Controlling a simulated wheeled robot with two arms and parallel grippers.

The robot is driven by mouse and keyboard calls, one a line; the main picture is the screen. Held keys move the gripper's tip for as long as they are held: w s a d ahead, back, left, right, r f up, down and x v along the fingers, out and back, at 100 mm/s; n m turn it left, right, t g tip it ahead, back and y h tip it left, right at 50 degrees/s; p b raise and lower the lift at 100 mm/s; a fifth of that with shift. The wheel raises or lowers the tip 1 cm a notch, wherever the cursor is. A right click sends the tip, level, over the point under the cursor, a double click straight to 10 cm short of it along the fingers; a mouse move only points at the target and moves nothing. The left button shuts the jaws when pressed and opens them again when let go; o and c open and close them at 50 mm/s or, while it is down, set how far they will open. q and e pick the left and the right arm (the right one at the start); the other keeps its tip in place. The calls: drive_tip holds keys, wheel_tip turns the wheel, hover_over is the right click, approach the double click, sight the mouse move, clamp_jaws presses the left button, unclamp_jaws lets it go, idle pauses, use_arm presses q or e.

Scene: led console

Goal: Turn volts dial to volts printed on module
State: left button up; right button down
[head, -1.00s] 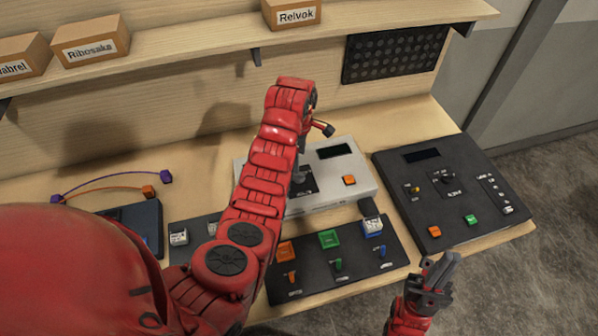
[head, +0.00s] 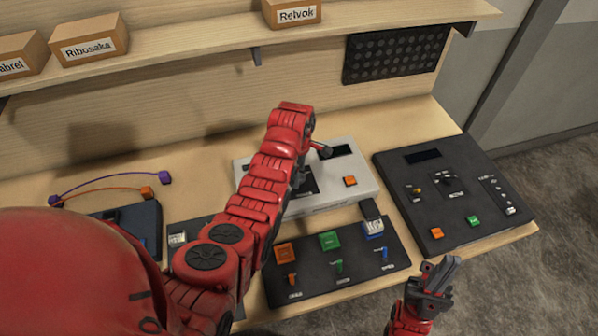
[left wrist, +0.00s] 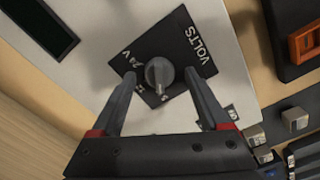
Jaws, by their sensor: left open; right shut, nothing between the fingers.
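The white console (head: 350,195) stands mid-table. In the left wrist view its black VOLTS plate carries a grey dial (left wrist: 160,74), with small printed marks around it. In the head view my left arm hides the dial, leaving part of the plate (head: 308,180) showing. My left gripper (left wrist: 160,80) is open, with one finger on each side of the dial; I cannot tell whether they touch it. A small label (left wrist: 232,113) at the console's edge is too blurred to read. My right gripper (head: 445,268) is shut and empty, in front of the table.
A dark panel (head: 440,205) with its own knob and buttons stands at the right. A black switch board (head: 330,265) with coloured buttons lies in front of the white console. A shelf (head: 200,48) with labelled boxes runs along the back. Wires (head: 105,182) lie at the left.

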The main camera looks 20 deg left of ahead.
use_arm(q)
clamp_jaws()
drive_tip(key=shift+w+f+m+b, duration=0.1)
drive_tip(key=shift+m+b, duration=0.2)
drive_tip(key=shift+b, duration=0.3)
drive_tip(key=m+b, duration=0.2)
drive_tip(key=b, duration=0.2)
drive_tip(key=shift+f+m, duration=0.15)
drive_tip(key=shift+m, duration=0.15)
drive_tip(key=shift+m+b, duration=0.35)
drive_tip(key=shift+m, duration=0.05)
drive_tip(key=m, duration=0.2)
drive_tip(key=shift+r+m, duration=0.25)
drive_tip(key=shift+m, duration=0.15)
drive_tip(key=m, duration=0.4)
drive_tip(key=shift+m, duration=0.4)
